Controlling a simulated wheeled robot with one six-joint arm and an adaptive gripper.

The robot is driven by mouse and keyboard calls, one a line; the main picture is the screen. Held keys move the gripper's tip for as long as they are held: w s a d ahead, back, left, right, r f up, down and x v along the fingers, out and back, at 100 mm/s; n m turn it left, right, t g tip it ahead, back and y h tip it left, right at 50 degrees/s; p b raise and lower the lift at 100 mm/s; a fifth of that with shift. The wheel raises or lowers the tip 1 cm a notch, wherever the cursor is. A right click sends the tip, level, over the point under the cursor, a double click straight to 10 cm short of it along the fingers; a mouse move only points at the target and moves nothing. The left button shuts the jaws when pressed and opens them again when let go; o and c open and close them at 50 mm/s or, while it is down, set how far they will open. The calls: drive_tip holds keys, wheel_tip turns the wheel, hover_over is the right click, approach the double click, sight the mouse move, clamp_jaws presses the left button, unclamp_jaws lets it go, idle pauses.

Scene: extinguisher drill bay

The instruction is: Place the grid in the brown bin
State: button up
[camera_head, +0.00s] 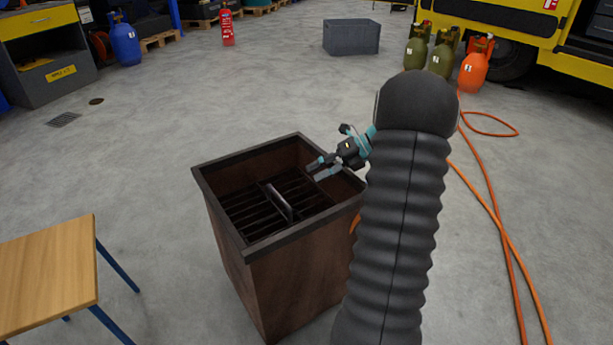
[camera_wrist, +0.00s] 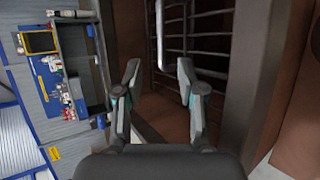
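The brown bin (camera_head: 292,286) stands on the floor in the middle of the head view, with an open top and a dark rim. The grid (camera_head: 243,217), a dark rack of parallel bars with a raised handle (camera_head: 279,202), lies inside the bin below the rim. The grid also shows in the wrist view (camera_wrist: 208,47), with its handle at the top. My gripper (camera_head: 312,171) is at the bin's right rear side, near the rim. In the wrist view its two fingers (camera_wrist: 158,86) are apart with nothing between them, so it is open and empty.
A wooden table (camera_head: 48,275) with blue legs stands at the lower left. Orange hoses (camera_head: 492,215) lie on the floor at the right. A grey crate (camera_head: 351,37) and several gas cylinders (camera_head: 440,55) stand at the back.

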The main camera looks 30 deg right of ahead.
drive_tip(key=s+a+r+n+g+h, duration=0.2)
drive_tip(key=s+a+r+n+h, duration=0.15)
drive_tip(key=a+n, duration=0.45)
drive_tip(key=s+a+r+n+g+h, duration=0.1)
drive_tip(key=s+a+r+n+h, duration=0.1)
drive_tip(key=s+a+r+n, duration=0.45)
drive_tip(key=s+a+n+t+h, duration=0.2)
drive_tip(key=s+a+n, duration=0.3)
drive_tip(key=n, duration=0.6)
drive_tip(key=s+a+n+t+h, duration=0.1)
drive_tip(key=s+a+n+h, duration=0.2)
drive_tip(key=s+n, duration=0.6)
drive_tip(key=shift+a+f+n+t, duration=0.4)
drive_tip(key=shift+a+n, duration=0.95)
drive_tip(key=shift+n, duration=0.4)
drive_tip(key=shift+s+d, duration=0.1)
drive_tip(key=shift+s, duration=0.1)
